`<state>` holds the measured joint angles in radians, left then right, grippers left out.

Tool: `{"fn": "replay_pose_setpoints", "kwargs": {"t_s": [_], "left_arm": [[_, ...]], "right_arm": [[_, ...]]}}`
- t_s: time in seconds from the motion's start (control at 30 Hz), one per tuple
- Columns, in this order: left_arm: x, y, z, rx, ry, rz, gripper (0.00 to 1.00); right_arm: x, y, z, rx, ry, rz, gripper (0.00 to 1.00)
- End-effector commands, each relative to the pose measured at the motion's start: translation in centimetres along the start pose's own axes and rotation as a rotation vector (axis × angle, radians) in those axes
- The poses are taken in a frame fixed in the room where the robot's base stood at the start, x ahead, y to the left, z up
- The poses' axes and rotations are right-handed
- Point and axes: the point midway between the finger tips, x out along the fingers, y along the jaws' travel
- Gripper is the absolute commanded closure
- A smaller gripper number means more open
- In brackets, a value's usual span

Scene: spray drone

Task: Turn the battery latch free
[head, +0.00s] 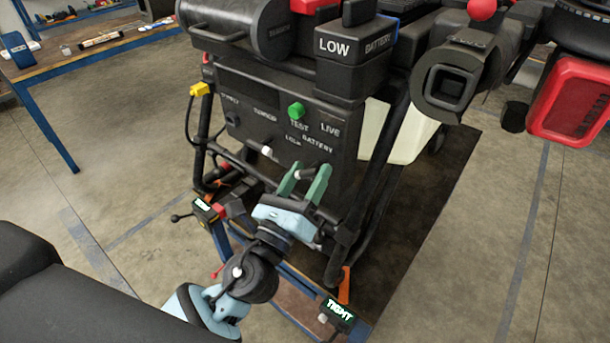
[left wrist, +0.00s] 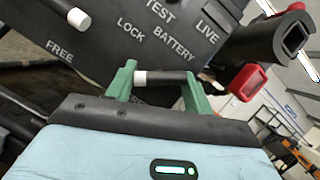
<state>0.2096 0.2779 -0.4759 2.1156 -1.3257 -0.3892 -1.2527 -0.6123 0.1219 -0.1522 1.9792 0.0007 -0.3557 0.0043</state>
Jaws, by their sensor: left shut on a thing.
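The dark drone panel (head: 285,125) carries the words LOCK and BATTERY; the left wrist view also shows FREE. The battery latch (head: 304,174) is a short dark bar with a white end, below the BATTERY word. My left gripper (head: 311,169) has green fingers, shut on this latch. In the left wrist view, the latch (left wrist: 165,77) spans between the fingers of my left gripper (left wrist: 160,75), its white end against the left finger. Another dark lever with a white tip (head: 266,151) sticks out to the left, and it also shows in the wrist view (left wrist: 78,18). My right gripper is out of view.
A green knob (head: 296,110) sits above on the panel. A block marked LOW (head: 345,47) is above it. Black frame tubes stand on both sides of the panel. A TIGHT sign (head: 340,314) is low in front. A wooden workbench (head: 90,42) stands at the upper left.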

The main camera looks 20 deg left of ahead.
Motion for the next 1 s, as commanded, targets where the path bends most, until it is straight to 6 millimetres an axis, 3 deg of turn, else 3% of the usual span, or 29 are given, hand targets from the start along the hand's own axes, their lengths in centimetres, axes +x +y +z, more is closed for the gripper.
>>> {"fn": "replay_pose_setpoints", "kwargs": {"t_s": [0.43,1.0], "left_arm": [[0.2,-0.4,0.5,-0.395,-0.007,0.161,0.71],[0.1,-0.5,0.3,-0.796,-0.002,0.327,0.71]], "right_arm": [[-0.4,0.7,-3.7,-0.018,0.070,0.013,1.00],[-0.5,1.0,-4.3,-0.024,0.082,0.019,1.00]]}}
